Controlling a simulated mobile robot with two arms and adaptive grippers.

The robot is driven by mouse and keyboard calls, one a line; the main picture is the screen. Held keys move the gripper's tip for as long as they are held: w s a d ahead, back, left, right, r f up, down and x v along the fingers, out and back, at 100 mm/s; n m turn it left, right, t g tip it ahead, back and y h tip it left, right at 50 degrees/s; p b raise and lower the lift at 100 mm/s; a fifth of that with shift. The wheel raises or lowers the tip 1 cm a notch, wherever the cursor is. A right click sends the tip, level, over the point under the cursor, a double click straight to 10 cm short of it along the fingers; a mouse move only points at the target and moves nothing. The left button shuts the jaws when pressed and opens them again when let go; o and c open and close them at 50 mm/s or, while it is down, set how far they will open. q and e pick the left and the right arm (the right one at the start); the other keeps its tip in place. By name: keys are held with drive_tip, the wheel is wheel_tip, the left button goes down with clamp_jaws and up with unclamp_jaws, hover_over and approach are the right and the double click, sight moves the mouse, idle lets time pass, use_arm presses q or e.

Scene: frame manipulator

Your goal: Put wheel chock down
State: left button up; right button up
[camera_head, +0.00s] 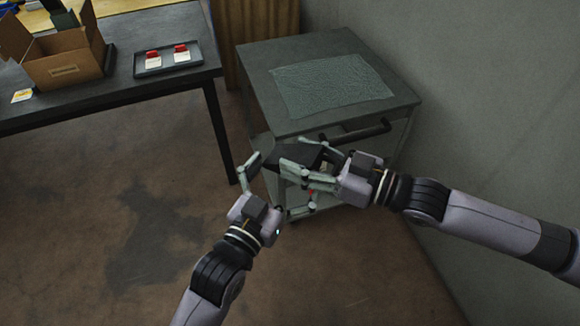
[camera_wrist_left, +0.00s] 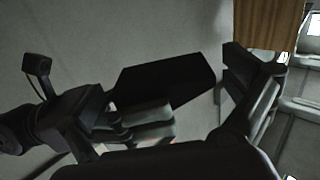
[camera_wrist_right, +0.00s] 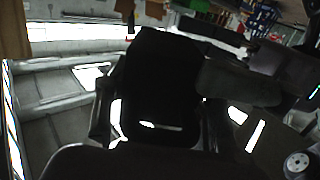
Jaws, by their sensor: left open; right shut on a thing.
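The wheel chock (camera_head: 300,156) is a black block held in the air in front of the cart. It also shows as a dark angular block in the left wrist view (camera_wrist_left: 170,75) and as a large black shape in the right wrist view (camera_wrist_right: 160,85). My right gripper (camera_head: 312,163) is shut on it from the right. My left gripper (camera_head: 264,172) is open at the chock's left side, with its fingers close to the chock. I cannot tell whether they touch it. The fingers partly hide the chock.
A grey cart (camera_head: 268,60) with a textured mat (camera_head: 335,85) on its top and a dark handle (camera_head: 354,133) stands just behind the grippers. A dark table (camera_head: 100,105) at the left bears a cardboard box (camera_head: 65,70) and a tray (camera_head: 185,67) with two red-and-white items. The cart's top is otherwise clear.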

use_arm(q)
drive_tip(key=shift+x, duration=0.85)
use_arm(e)
drive_tip(key=shift+r, duration=0.1)
use_arm(q)
drive_tip(key=c, duration=1.2)
drive_tip(key=shift+c, duration=0.7)
use_arm(e)
drive_tip(key=o, duration=1.5)
